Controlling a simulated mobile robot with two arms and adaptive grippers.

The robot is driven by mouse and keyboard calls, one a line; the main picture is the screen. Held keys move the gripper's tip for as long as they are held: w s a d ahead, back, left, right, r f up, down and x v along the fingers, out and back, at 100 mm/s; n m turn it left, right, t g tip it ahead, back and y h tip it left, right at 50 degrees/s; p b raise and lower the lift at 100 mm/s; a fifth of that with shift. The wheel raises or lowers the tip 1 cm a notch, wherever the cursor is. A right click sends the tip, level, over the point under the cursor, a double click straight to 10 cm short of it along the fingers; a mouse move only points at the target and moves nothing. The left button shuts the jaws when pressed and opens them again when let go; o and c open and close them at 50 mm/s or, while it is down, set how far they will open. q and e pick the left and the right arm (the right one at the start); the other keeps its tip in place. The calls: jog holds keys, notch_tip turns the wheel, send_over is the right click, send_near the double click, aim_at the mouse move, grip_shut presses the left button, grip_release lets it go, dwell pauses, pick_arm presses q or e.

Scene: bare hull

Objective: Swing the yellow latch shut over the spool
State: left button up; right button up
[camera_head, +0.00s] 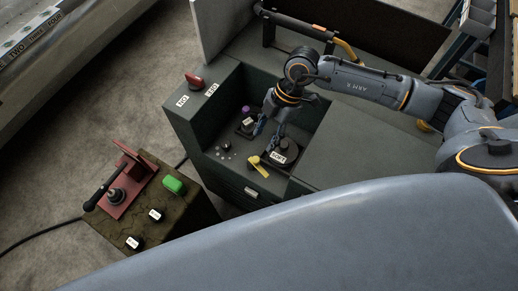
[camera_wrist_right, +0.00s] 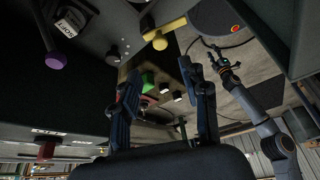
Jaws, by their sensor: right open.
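The yellow latch (camera_head: 257,165) is a short bar with a rounded knob, on the floor of a dark green recessed box. It lies just left of a dark round disc (camera_head: 292,146), which seems to be the spool, with a white label (camera_head: 279,156) in front of it. The latch is not over the disc. In the wrist view the latch (camera_wrist_right: 172,31) shows at top centre, beyond the fingertips; the spool cannot be made out there. My right gripper (camera_head: 269,131) is open and empty, above the recess behind the latch. My left gripper (camera_wrist_right: 226,69) shows small in the wrist view.
A purple knob (camera_head: 245,109) and small black knob (camera_head: 226,146) stand in the recess. A red handle (camera_head: 194,80) is on the box's rim. At left, a stand holds a red lever fixture (camera_head: 121,190) and green button (camera_head: 174,185). Recess walls surround my right gripper.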

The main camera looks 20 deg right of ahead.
aim_at(256, 159)
jog(key=x, duration=0.8)
jog(key=shift+s+d+f, duration=0.1)
jog(key=shift+d, duration=0.15)
jog(key=shift+a+f, duration=0.2)
jog(key=shift+f, duration=0.35)
pick_arm(q)
jog(key=shift+d+r, duration=0.35)
jog(key=shift+d, duration=0.1)
pick_arm(e)
grip_shut()
